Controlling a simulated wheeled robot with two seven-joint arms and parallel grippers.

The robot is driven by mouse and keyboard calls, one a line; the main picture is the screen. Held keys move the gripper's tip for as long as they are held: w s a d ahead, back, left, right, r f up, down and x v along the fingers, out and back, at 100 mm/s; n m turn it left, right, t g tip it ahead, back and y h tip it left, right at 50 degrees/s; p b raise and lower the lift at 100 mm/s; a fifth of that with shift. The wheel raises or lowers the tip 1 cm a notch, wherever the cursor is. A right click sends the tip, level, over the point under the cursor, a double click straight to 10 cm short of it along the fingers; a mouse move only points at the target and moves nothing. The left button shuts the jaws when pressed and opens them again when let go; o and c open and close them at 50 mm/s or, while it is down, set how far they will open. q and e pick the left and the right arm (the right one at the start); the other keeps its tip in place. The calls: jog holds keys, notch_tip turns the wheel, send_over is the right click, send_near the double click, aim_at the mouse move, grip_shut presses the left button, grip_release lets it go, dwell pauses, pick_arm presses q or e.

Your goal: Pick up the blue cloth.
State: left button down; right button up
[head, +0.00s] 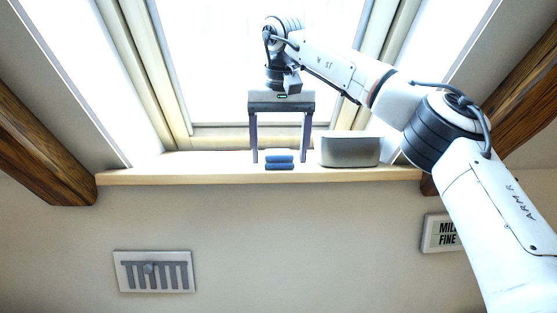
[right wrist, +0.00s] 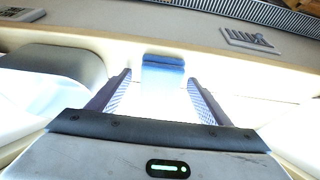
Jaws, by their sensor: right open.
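The blue cloth (head: 279,160) lies folded on the window sill (head: 200,172), near the sill's front edge. My right gripper (head: 279,160) hangs down from above with its fingers apart, one on each side of the cloth in the head view. In the right wrist view the cloth (right wrist: 163,72) shows between and beyond the two fingertips of the open gripper (right wrist: 160,82). The gripper is empty. I cannot tell how much gap is left between the fingertips and the cloth. My left gripper is not in view.
A grey bin (head: 349,150) stands on the sill just right of the right gripper, close to its right finger. The sill left of the cloth is clear. A window rises behind. A wall vent (head: 154,272) and a lettered sign (head: 440,233) are below.

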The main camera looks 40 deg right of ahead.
aim_at(279, 153)
jog(key=shift+f, duration=0.15)
jog(key=c, duration=1.2)
